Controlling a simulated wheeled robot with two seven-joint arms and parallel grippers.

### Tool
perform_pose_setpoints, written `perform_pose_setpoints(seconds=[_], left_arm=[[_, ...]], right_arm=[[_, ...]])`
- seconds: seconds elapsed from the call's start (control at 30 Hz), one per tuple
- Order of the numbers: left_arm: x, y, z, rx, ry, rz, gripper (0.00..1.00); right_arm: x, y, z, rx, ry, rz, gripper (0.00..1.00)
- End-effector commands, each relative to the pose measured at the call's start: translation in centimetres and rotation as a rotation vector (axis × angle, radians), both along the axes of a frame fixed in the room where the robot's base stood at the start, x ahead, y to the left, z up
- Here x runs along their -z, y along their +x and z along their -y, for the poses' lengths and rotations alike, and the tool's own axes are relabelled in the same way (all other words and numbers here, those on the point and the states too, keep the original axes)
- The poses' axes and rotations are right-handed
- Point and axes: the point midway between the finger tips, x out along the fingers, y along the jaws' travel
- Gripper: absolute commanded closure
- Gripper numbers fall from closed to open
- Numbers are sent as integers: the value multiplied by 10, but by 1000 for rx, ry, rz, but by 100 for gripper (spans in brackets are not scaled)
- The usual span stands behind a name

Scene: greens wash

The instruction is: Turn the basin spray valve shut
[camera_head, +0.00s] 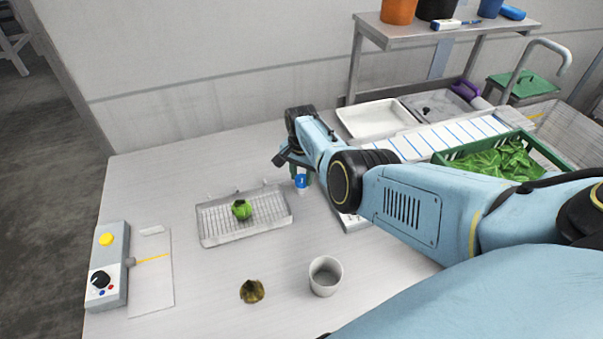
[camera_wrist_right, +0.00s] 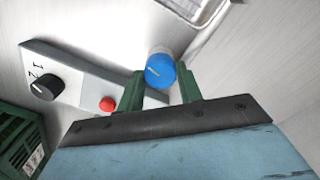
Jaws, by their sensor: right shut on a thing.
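A round blue knob (camera_head: 301,181) with a short white line stands on a pale base at mid-table. It also shows in the right wrist view (camera_wrist_right: 160,71), with the line slanted. No label shows, so I cannot tell for sure that it is the spray valve. My right gripper (camera_head: 300,170) points down over it, with its green fingers (camera_wrist_right: 160,85) on either side, shut on the knob. The arm hides part of the panel (camera_head: 350,219) beside it. That panel has a black knob (camera_wrist_right: 45,87) marked 1 and 2 and a red button (camera_wrist_right: 106,104). My left gripper is out of view.
A wire tray (camera_head: 219,229) holds a green vegetable (camera_head: 241,210). A control box (camera_head: 112,267) with a yellow button and black knob is at left. A grey cup (camera_head: 325,276) and a brownish vegetable (camera_head: 252,291) stand in front. A green crate (camera_head: 447,157) of leaves is at right.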

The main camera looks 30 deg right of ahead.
Motion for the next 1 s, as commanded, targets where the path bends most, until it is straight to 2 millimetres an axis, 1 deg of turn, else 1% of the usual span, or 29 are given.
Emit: perform_pose_setpoints(seconds=[0.2,0.5,0.73,1.0], left_arm=[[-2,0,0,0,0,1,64],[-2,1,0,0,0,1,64],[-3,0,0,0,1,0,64],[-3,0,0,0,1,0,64]], right_arm=[[-1,0,1,199,0,1,87],[-1,1,1,416,-1,2,87],[-1,1,1,512,-2,2,87],[-1,1,1,552,-2,2,87]])
